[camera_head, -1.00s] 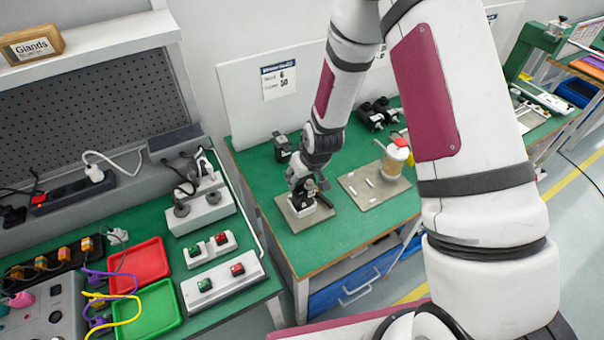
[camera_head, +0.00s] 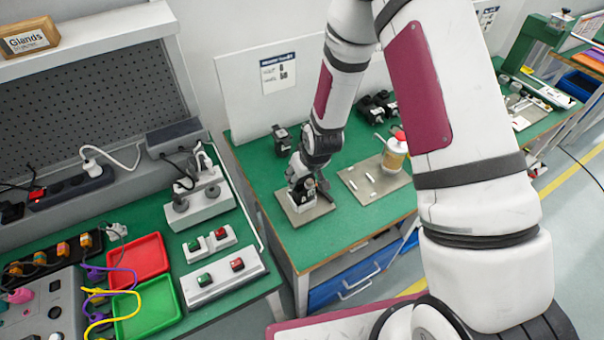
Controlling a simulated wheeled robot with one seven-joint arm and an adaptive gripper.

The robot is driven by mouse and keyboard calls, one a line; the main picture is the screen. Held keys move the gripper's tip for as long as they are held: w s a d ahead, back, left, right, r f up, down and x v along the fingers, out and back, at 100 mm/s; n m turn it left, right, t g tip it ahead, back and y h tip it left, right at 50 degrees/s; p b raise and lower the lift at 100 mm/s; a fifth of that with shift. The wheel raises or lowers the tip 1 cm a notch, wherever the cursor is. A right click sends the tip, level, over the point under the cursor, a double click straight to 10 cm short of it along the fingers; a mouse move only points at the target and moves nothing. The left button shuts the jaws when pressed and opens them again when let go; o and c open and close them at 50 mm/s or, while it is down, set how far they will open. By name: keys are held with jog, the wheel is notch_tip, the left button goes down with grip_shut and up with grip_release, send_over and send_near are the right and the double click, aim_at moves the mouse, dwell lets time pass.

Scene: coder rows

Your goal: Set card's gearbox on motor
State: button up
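The printed card (camera_head: 278,74) hangs on the white back panel; its lines are too small to read surely. My gripper (camera_head: 303,187) points down over a grey mat (camera_head: 322,209) at the left of the green bench. A small dark part with a white face (camera_head: 304,197) is under and between the fingers, upright on the mat. I cannot tell whether it is motor, gearbox or both, or whether the fingers are closed on it. A black unit (camera_head: 281,140) stands at the back left. Several black units (camera_head: 377,106) stand at the back right, partly behind my arm.
A second grey mat (camera_head: 392,186) holds small white pieces and a yellowish bottle (camera_head: 396,153) with a red cap. The left bench carries a red tray (camera_head: 148,258), a green tray (camera_head: 150,310) and switch boxes (camera_head: 222,284). A blue drawer (camera_head: 350,284) is under the green bench.

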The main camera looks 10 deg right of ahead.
jog(key=shift+f, duration=0.3)
dwell(0.5)
jog(key=o, duration=1.3)
jog(key=v, duration=1.2)
